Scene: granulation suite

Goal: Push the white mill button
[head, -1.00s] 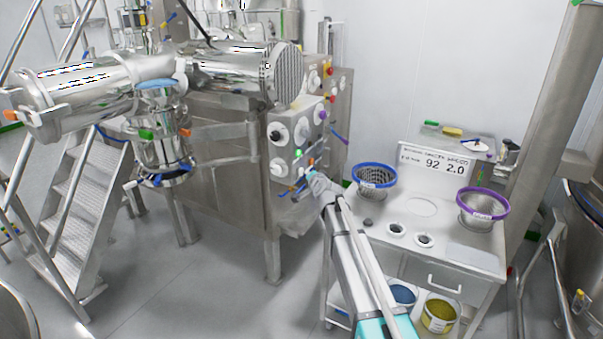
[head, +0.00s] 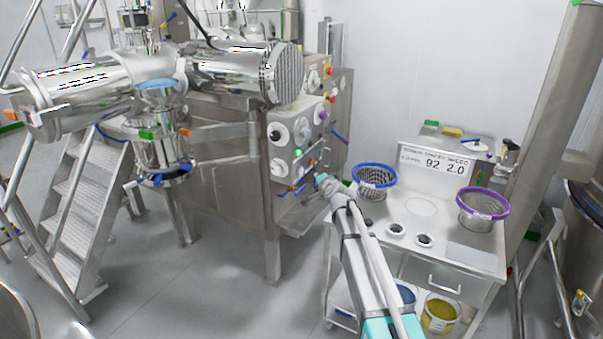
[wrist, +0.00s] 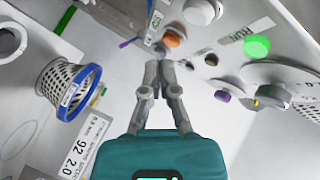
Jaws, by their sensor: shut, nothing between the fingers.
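A pale round button or knob (wrist: 198,12) sits on the machine's control panel at the top of the wrist view. It seems to be the low white one in the head view (head: 281,168); I cannot read a mill label. An orange button (wrist: 172,40) and a lit green button (wrist: 256,46) beside a RUN label are near it. My gripper (wrist: 160,52) is shut and empty, its fingertips pointing towards the panel close to the orange button. Contact cannot be told. In the head view my gripper (head: 321,178) is just right of the panel's lower part.
A blue-rimmed mesh basket (head: 374,177) and a purple-rimmed one (head: 483,205) stand on the white bench (head: 415,262), right of my arm. A sign (head: 436,163) reads 92 2.0. Large white dials (wrist: 275,85) project from the panel. Open floor lies left of my arm.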

